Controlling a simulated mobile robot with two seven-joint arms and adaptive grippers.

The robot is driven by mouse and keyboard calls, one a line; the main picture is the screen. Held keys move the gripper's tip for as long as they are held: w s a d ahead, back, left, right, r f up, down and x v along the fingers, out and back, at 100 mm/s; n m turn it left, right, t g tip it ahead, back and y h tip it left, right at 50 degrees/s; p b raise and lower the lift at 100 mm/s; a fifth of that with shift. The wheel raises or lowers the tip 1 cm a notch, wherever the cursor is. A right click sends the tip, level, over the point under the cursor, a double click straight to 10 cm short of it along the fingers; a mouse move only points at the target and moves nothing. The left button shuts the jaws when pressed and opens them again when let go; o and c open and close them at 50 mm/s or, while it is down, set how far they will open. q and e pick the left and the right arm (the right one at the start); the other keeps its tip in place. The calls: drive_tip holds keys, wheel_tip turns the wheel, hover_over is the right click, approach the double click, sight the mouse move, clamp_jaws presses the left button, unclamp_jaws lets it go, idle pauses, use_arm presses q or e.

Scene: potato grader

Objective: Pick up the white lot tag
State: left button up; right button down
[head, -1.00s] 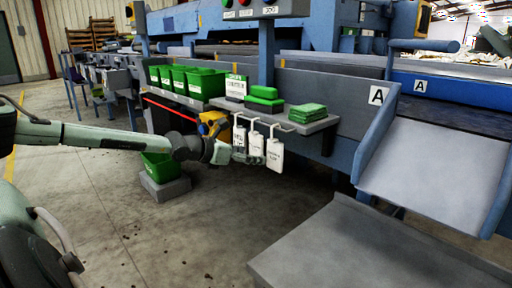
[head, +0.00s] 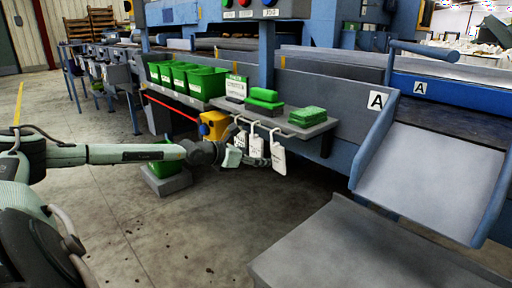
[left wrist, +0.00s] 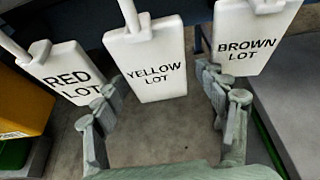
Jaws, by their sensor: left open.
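Three white lot tags hang in a row under the shelf edge. In the left wrist view they read RED LOT (left wrist: 68,74), YELLOW LOT (left wrist: 150,66) and BROWN LOT (left wrist: 250,38). In the head view the rightmost tag (head: 278,158) and the middle tag (head: 256,148) show clearly; the left tag (head: 241,139) is just above my gripper. My left gripper (head: 232,157) is beside the row. In the left wrist view my left gripper (left wrist: 165,122) is open and empty, its fingers spread below the yellow tag. My right gripper is not in view.
A yellow box (head: 213,125) is close to the left of the tags. Green bins (head: 206,84) and green blocks (head: 306,116) sit on the shelf above. A grey chute (head: 430,178) is at right.

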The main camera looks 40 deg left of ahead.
use_arm(q)
drive_tip(key=shift+c, duration=0.6)
drive_tip(key=c, duration=1)
drive_tip(key=shift+r, duration=0.1)
drive_tip(key=shift+c, duration=0.2)
